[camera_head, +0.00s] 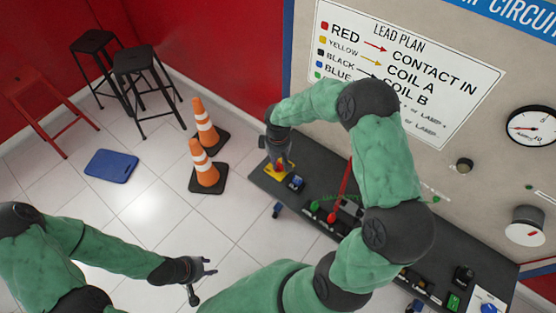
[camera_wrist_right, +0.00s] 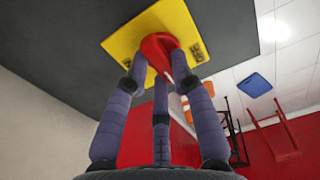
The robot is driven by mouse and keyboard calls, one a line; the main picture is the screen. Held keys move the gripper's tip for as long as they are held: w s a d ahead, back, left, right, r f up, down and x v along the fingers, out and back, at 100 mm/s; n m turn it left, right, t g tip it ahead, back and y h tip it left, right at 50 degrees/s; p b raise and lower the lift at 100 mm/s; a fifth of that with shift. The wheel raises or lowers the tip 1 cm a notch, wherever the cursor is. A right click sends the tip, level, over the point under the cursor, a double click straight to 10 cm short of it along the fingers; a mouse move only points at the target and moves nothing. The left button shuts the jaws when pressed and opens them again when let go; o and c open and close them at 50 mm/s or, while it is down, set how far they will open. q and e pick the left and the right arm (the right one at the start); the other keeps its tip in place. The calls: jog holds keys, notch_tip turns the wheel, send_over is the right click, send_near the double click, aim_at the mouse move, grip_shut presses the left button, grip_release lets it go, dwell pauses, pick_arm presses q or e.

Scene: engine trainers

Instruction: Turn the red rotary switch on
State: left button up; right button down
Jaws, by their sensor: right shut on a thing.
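The red rotary switch (camera_wrist_right: 158,48) sits on a yellow plate (camera_wrist_right: 122,40) on the dark bench top. In the head view only a small part of the yellow plate (camera_head: 268,169) and the red knob (camera_head: 280,166) show under my right gripper (camera_head: 277,158). My right gripper (camera_wrist_right: 160,75) is shut on the red knob, with fingers on both sides of it in the wrist view. My left gripper (camera_head: 198,280) is open and empty over the floor, away from the bench.
The dark bench (camera_head: 262,184) carries a blue part (camera_head: 296,182), a green part (camera_head: 315,206) and a red lead (camera_head: 343,190). A grey panel with a lead plan (camera_head: 400,60) and gauge (camera_head: 531,126) rises behind. Cones (camera_head: 205,172), stools (camera_head: 140,65) and a blue mat (camera_head: 111,166) stand on the floor.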

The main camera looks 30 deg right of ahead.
jog(key=m+b, duration=0.2)
jog(key=m, duration=0.1)
jog(key=shift+d+f+m, duration=0.1)
jog(key=shift+m, duration=0.2)
jog(key=m+b, duration=0.1)
jog(key=m, duration=0.1)
jog(key=m+b, duration=0.2)
jog(key=m, duration=0.1)
jog(key=shift+s+d, duration=0.1)
jog(key=shift+s, duration=0.1)
jog(key=m+b, duration=0.2)
jog(key=m, duration=0.3)
jog(key=shift+s, duration=0.15)
jog(key=shift+s+m+b, duration=0.1)
jog(key=shift+m+b, duration=0.6)
jog(key=shift+m, duration=1.4)
jog(key=c, duration=1)
grip_release()
jog(key=shift+c, duration=0.2)
jog(key=shift+r, duration=0.2)
